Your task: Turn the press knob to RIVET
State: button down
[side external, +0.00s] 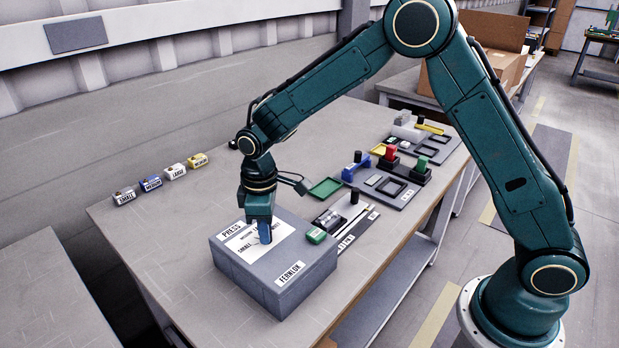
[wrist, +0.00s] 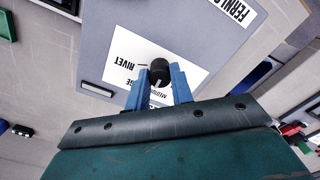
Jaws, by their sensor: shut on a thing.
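The press box (side external: 262,262) is a grey block on the table, with a white dial label (side external: 247,238) and the words PRESS and FERNLOK on it. The black knob (wrist: 160,68) stands on the box's top in the wrist view, and the gripper hides it in the side view. Its white pointer mark lies on the side toward my gripper, and the RIVET mark (wrist: 124,62) is to its left, upside down. My gripper (wrist: 159,82) points down with its blue fingers on both sides of the knob, shut on it. The gripper (side external: 265,232) is low over the box in the side view.
Several small labelled blocks (side external: 150,184) stand in a row at the table's back left. Trays and fixtures with coloured parts (side external: 390,165) fill the right side, and a green tray (side external: 325,188) lies behind the box. The table's front left (side external: 150,230) is clear.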

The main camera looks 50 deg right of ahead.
jog(key=m, duration=0.7)
jog(key=shift+r, duration=0.1)
jog(key=m, duration=0.7)
dwell(0.4)
jog(key=c, duration=1.2)
grip_release()
jog(key=shift+r, duration=0.1)
notch_tip(320, 180, up, 14)
jog(key=shift+f, duration=0.2)
